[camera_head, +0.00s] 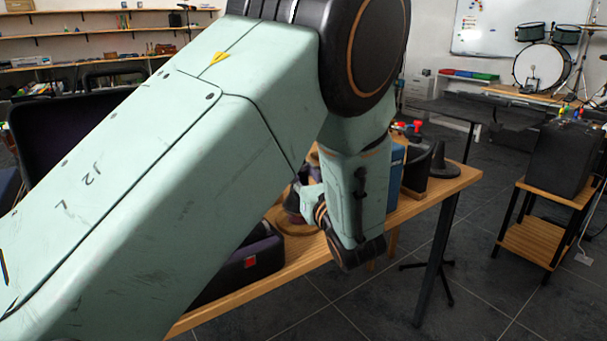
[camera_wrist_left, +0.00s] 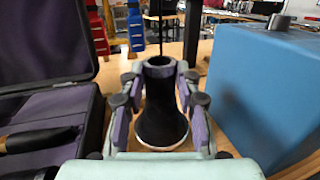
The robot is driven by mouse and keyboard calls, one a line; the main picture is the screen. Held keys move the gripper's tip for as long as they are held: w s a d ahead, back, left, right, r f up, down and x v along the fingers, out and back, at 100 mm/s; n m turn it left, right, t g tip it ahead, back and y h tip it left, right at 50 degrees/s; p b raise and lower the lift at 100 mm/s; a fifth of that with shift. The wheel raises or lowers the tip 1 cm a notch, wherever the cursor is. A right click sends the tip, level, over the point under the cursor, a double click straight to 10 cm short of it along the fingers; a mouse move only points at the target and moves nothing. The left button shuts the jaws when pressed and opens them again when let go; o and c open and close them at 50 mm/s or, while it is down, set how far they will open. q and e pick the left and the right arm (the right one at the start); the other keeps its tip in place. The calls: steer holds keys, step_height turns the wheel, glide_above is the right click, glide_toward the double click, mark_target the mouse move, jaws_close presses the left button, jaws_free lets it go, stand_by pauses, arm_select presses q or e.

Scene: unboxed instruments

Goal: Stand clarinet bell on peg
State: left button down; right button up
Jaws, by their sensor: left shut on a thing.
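The clarinet bell (camera_wrist_left: 162,112) is black with a pale rim at its wide end. In the left wrist view it sits between the purple-padded fingers of my left gripper (camera_wrist_left: 160,84), which is shut on it. Its narrow open end points up and its flared end faces down. In the head view my left arm hides most of the bell and the left gripper (camera_head: 316,206). A black cone on a round base (camera_head: 438,160) stands near the table's right corner; I cannot tell whether it is the peg. My right gripper is not in view.
The wooden table (camera_head: 285,268) carries an open purple-lined case (camera_wrist_left: 48,115) left of my gripper and a blue box (camera_wrist_left: 262,85) close on its right. A dark case also lies on the table in the head view (camera_head: 240,265). A thin black upright (camera_wrist_left: 160,28) shows behind the bell.

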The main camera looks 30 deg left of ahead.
arm_select(q)
steer(key=shift+f+b, duration=1.2)
steer(key=shift+f, duration=0.3)
stand_by(1.1)
steer(key=c, duration=0.9)
jaws_free()
steer(key=shift+d, duration=0.1)
steer(key=shift+p+v, duration=0.75)
steer(key=shift+v, duration=1.3)
steer(key=p, duration=0.4)
steer(key=shift+s+d+p, duration=0.15)
steer(key=shift+d+p, duration=0.15)
steer(key=shift+s+d+p, duration=0.45)
steer(key=shift+p, duration=1.55)
steer(key=shift+d, duration=0.1)
